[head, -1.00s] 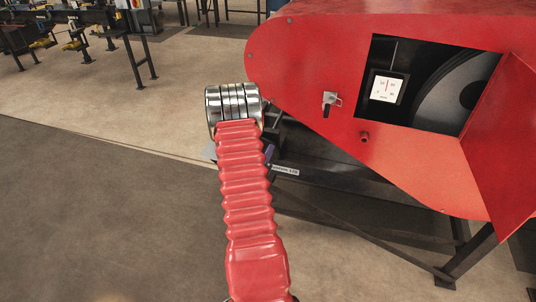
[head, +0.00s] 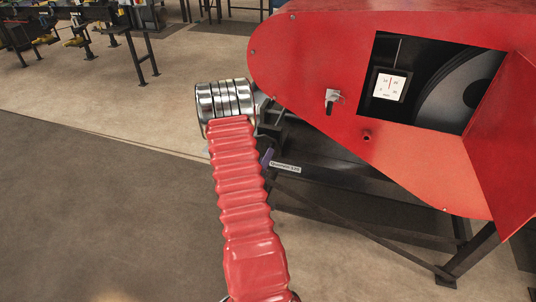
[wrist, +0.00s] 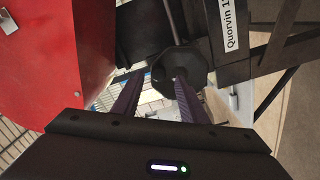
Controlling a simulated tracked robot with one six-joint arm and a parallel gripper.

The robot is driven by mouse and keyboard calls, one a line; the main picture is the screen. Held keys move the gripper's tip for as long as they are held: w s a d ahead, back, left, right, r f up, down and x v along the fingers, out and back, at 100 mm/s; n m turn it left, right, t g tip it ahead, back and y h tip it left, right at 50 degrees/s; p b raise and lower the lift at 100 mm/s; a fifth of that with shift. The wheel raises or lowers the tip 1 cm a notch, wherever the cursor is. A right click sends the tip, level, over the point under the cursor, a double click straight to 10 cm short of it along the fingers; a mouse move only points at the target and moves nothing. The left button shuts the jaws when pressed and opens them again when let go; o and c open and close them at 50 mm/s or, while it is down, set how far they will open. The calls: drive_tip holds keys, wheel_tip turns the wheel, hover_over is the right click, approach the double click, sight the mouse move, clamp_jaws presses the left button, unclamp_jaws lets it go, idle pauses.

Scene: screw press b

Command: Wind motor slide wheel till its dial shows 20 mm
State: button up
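The dial (head: 390,86) is a white square plate inside the opening of the red housing. Its red needle stands nearly upright, between the 10 and 20 marks. In the wrist view a dark round wheel (wrist: 184,70) sits at the end of a dark spindle (wrist: 172,22). I take it for the slide wheel; the head view does not show it clearly. My gripper (wrist: 161,76) is open, with two purple fingers pointing at the wheel. The right fingertip overlaps the wheel's face, the left one lies by its left edge. I cannot tell whether they touch it.
A labelled dark beam (head: 285,167) and the frame legs (head: 470,258) lie beneath. Open floor is at left; benches (head: 75,25) stand far behind.

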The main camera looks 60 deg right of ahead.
drive_tip(key=s+a, duration=0.1)
drive_tip(key=a, duration=0.8)
drive_tip(key=shift+s, duration=0.2)
